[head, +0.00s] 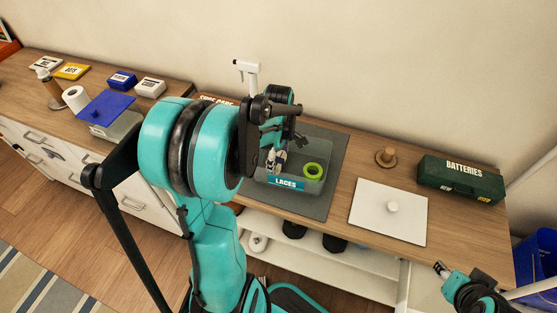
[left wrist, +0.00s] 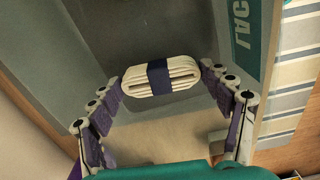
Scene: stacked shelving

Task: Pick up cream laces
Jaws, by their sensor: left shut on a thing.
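The cream laces (left wrist: 160,76) are a folded bundle with a dark navy band, seen in the left wrist view. They sit between the fingertips of my left gripper (left wrist: 162,82), which is shut on them at their two ends. In the head view my left gripper (head: 274,160) points down into the clear bin labelled LACES (head: 286,184); the laces cannot be made out there.
The bin stands on a dark grey mat (head: 327,200). To its right are a white board with a knob (head: 392,207), a wooden peg (head: 386,156) and a green BATTERIES box (head: 460,181). A white post (head: 249,75) stands behind. Small boxes and a blue lid (head: 105,106) are at left.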

